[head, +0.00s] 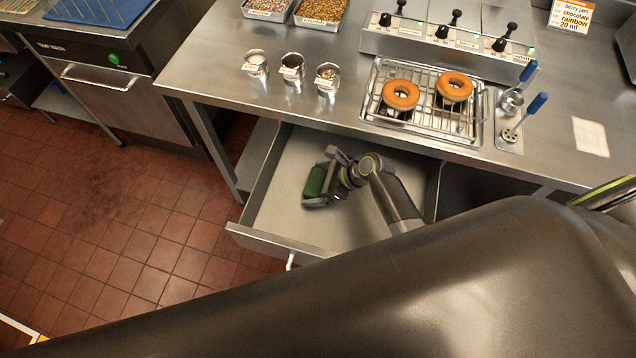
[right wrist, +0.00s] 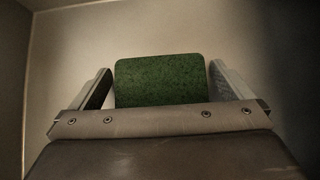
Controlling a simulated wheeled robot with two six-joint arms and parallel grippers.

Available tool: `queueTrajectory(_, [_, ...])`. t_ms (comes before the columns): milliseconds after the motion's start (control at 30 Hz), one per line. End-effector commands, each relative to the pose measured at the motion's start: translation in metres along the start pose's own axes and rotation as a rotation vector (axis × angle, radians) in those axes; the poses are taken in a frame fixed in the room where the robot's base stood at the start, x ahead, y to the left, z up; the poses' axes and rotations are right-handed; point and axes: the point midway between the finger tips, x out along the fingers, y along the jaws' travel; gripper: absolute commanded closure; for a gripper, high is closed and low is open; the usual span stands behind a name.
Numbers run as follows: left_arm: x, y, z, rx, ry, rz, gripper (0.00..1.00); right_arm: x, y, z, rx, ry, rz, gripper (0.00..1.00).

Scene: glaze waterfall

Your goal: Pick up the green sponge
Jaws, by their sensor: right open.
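The green sponge (head: 315,181) lies in the open drawer (head: 285,215) under the counter. My right gripper (head: 322,182) is down in the drawer at the sponge. In the right wrist view the sponge (right wrist: 160,80) sits between the two open fingers of my right gripper (right wrist: 160,88), with a small gap on each side. Its near edge is hidden behind the gripper body. My left gripper is not in view.
The drawer walls surround my right gripper, and the counter edge (head: 300,118) overhangs its back. On the counter stand small metal cups (head: 291,68), a wire rack (head: 425,118) with two doughnuts, and a dispenser with levers (head: 445,42). The tiled floor at left is clear.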

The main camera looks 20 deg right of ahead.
Motion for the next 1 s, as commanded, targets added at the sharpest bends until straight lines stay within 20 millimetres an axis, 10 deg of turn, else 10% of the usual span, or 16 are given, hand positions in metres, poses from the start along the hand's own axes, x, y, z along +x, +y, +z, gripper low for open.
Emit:
queueTrajectory(400, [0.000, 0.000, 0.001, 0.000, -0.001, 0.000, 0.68, -0.001, 0.000, 0.000, 0.000, 0.000, 0.000, 0.40])
queueTrajectory(1000, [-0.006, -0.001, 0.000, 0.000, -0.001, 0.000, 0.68, -0.030, -0.001, 0.030, -0.003, -0.003, -0.001, 0.40])
